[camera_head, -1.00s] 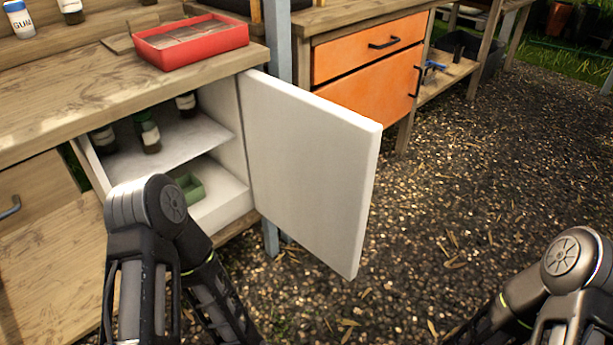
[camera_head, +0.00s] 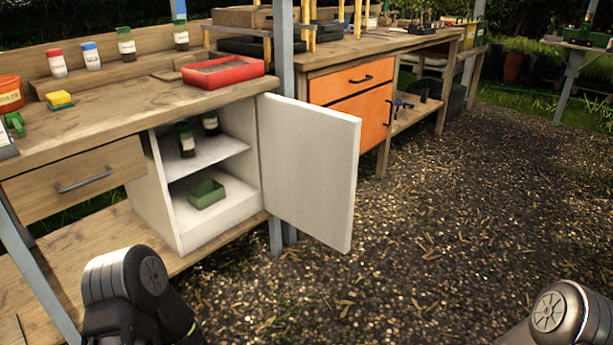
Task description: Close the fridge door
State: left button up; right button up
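The white fridge door (camera_head: 308,170) stands wide open, hinged at the right side of the white fridge (camera_head: 160,205) under the wooden bench. Inside, two dark bottles (camera_head: 187,140) stand on the upper shelf and a green box (camera_head: 206,194) sits on the fridge floor. My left arm shows at the bottom left, in front of the fridge and apart from the door. My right arm shows at the bottom right, well away from the door. Both grippers are out of the frame.
The bench top (camera_head: 110,105) holds a red tray (camera_head: 222,72), several bottles and a yellow sponge (camera_head: 59,99). A metal post (camera_head: 283,50) stands behind the door. An orange drawer cabinet (camera_head: 362,105) is to the right. The gravel ground (camera_head: 430,230) before the door is clear.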

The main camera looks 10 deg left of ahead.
aim_at(309, 152)
jog(key=u, duration=2.35)
jog(key=k+l, duration=0.1)
jog(key=l, duration=1.9)
jog(key=k+l, duration=0.15)
jog(key=l, duration=1.8)
jog(key=k+l, duration=0.15)
jog(key=l, duration=0.85)
jog(key=k, duration=0.65)
jog(key=z, duration=1.75)
